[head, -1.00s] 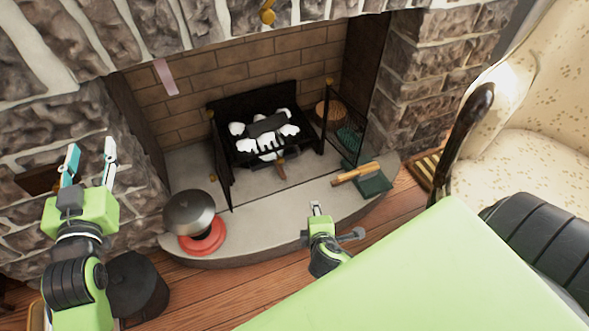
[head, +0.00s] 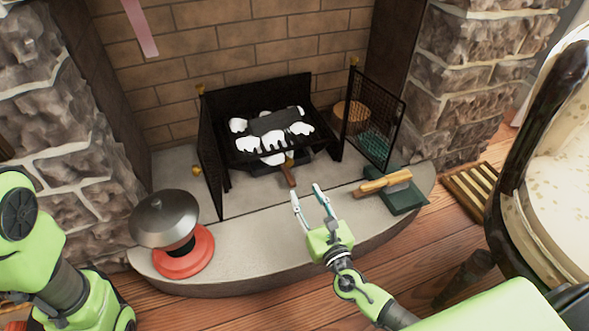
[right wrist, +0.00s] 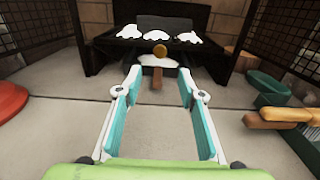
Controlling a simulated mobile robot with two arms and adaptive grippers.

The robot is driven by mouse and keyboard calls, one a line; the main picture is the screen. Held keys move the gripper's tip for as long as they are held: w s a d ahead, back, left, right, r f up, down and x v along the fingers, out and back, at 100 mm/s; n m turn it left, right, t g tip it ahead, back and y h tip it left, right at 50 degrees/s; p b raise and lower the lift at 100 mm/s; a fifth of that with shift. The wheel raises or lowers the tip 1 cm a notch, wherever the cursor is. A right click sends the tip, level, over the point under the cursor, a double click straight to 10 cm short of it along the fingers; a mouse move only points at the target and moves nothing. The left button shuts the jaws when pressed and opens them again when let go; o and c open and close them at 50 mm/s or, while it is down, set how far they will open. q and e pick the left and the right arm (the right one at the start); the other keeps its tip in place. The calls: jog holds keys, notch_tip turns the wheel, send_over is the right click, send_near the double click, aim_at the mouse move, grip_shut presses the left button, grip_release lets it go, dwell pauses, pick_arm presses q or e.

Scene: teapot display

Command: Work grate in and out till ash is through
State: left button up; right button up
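The black fire grate (head: 262,92) stands in the fireplace with white ash lumps (head: 272,140) and a dark log (head: 276,122) on it. A wooden handle (head: 288,174) with a brass-coloured knob sticks out at its front, low down; the handle also shows in the right wrist view (right wrist: 156,78). My right gripper (head: 308,193) is open and empty over the hearth, in front of the handle and apart from it. In the right wrist view the handle lies between and beyond the fingers (right wrist: 156,88). Only my left arm shows at the left edge; its gripper is out of view.
A metal-domed object on a red base (head: 184,254) stands on the hearth at left. A wooden-handled tool (head: 384,184) lies on a green block (head: 408,200) at right. Mesh screens (head: 375,118) flank the grate. The hearth between is clear.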

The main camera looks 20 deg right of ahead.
aim_at(290, 164)
jog(key=w+b, duration=0.3)
jog(key=w, duration=0.8)
jog(key=shift+w+a, duration=0.15)
jog(key=shift+w, duration=0.7)
